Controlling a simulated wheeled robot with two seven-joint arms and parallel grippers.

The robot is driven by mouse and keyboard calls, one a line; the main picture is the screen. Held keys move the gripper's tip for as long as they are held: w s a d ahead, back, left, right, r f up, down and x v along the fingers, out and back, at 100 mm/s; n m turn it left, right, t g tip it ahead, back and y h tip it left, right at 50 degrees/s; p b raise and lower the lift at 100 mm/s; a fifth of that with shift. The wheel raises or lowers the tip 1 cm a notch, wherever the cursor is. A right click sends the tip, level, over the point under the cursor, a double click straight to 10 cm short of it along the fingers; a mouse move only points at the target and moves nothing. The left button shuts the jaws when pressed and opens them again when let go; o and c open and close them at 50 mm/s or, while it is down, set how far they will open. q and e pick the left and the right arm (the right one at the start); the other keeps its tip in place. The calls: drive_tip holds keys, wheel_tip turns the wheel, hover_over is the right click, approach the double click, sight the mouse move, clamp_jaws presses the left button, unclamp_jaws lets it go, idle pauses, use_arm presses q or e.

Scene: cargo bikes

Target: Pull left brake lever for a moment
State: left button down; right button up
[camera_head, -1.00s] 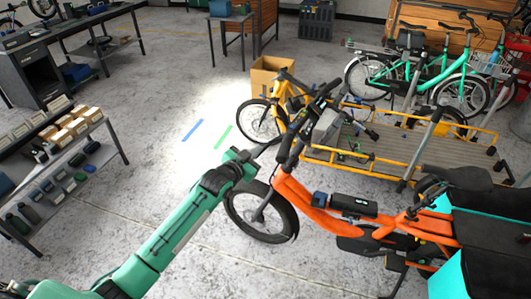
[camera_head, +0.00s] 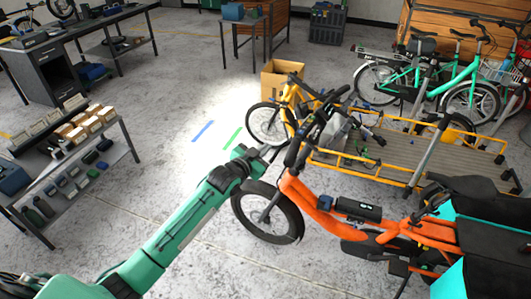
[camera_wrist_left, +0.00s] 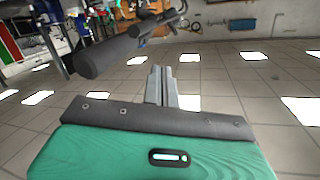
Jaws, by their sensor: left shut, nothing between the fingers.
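The orange cargo bike (camera_head: 325,215) stands right of centre in the head view, its black handlebar (camera_head: 310,135) turned toward my left arm. My left gripper (camera_head: 266,152) is shut and empty, just left of the handlebar's near end, seemingly close to it. In the left wrist view the shut fingers (camera_wrist_left: 161,84) point ahead, with the black handlebar grip (camera_wrist_left: 105,55) beyond them, up and to the left. Thin dark parts beside the grip may include the left brake lever, but I cannot clearly pick it out. Contact is not visible. My right gripper is not in view.
A yellow cargo bike (camera_head: 390,165) with a flat bed stands behind the orange one. Teal bikes (camera_head: 440,75) are at the back right. A shelf of boxes (camera_head: 75,165) stands at the left.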

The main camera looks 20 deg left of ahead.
use_arm(q)
drive_tip(key=f+b+v, duration=0.1)
drive_tip(key=b+v, duration=0.1)
drive_tip(key=v, duration=0.6)
drive_tip(key=shift+s+a+r+b, duration=0.2)
drive_tip(key=shift+s+a+b, duration=0.05)
drive_tip(key=shift+a+b, duration=0.15)
